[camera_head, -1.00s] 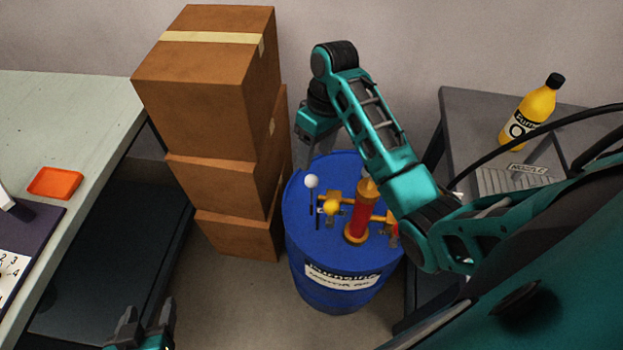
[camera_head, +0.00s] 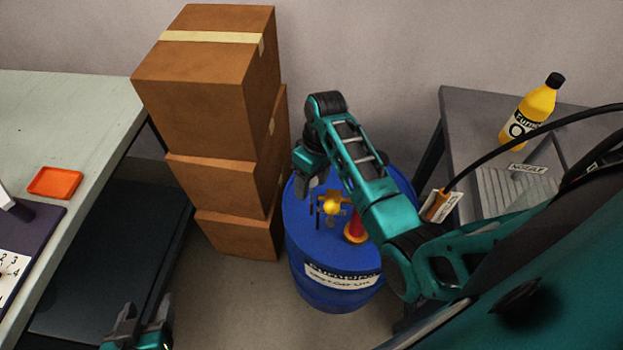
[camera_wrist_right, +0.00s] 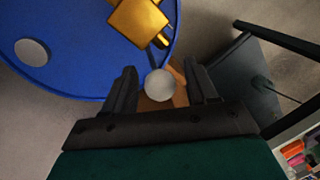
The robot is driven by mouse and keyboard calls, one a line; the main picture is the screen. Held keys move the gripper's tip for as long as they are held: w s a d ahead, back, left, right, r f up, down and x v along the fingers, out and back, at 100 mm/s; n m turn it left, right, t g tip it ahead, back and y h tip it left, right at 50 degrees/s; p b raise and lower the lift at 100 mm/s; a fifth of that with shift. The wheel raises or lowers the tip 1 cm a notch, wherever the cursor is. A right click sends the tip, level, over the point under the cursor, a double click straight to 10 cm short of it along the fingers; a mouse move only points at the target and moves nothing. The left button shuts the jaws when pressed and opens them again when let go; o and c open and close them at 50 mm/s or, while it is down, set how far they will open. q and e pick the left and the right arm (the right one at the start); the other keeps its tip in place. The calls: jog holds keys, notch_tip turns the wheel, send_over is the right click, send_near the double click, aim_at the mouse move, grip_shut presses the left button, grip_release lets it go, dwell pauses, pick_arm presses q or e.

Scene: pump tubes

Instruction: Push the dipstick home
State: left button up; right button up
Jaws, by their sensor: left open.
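The dipstick is a thin dark rod (camera_head: 311,212) with a white ball knob, standing upright in the top of the blue drum (camera_head: 335,255). In the head view its knob is hidden behind my right gripper (camera_head: 308,180), which points down over the drum's left part. In the right wrist view the white knob (camera_wrist_right: 160,84) lies between the two spread fingers (camera_wrist_right: 161,72), with a gap on each side. My right gripper is open; I see no clear contact. My left gripper (camera_head: 141,311) is open and empty at the bottom left, far from the drum.
A yellow pump fitting (camera_head: 331,205) and red pump body (camera_head: 356,228) stand on the drum close to the dipstick. Stacked cardboard boxes (camera_head: 225,180) rise left of it. A grey table (camera_head: 465,120) with a yellow bottle (camera_head: 531,110) is at right; a bench with an orange tray (camera_head: 55,183) is left.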

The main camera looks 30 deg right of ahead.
pick_arm(q)
jog(key=shift+s+f, duration=0.1)
jog(key=shift+s, duration=0.1)
pick_arm(e)
grip_shut()
dwell(0.3)
